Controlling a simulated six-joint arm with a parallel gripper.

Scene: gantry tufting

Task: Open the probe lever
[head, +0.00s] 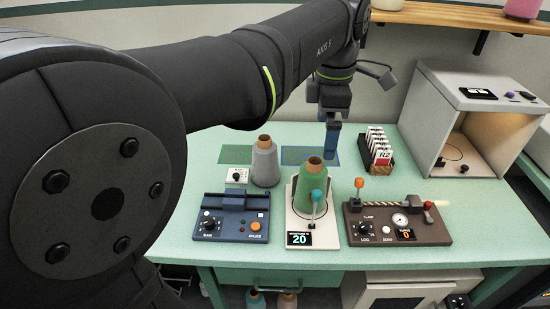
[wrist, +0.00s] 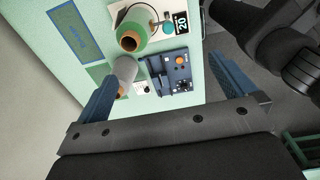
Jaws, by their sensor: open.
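A white stand (head: 298,215) with a green yarn cone (head: 313,188) and a display reading 20 is at the bench's front middle. A lever with a teal knob (head: 316,195) stands up in front of the cone; I take it as the probe lever, though its label is not readable. In the wrist view the cone (wrist: 131,38) and the teal knob (wrist: 168,27) show near the top. My gripper (head: 333,140) is open and empty, above the back of the bench behind the cone. Its blue fingers are spread wide in the wrist view (wrist: 163,70), apart from the lever.
A blue splicer box (head: 235,216) and grey cone (head: 265,164) stand left of the stand. A brown clamp unit (head: 397,223) with an orange-tipped lever (head: 359,184) stands right. A card rack (head: 379,150) and grey booth (head: 478,115) are behind. The bench's right front is clear.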

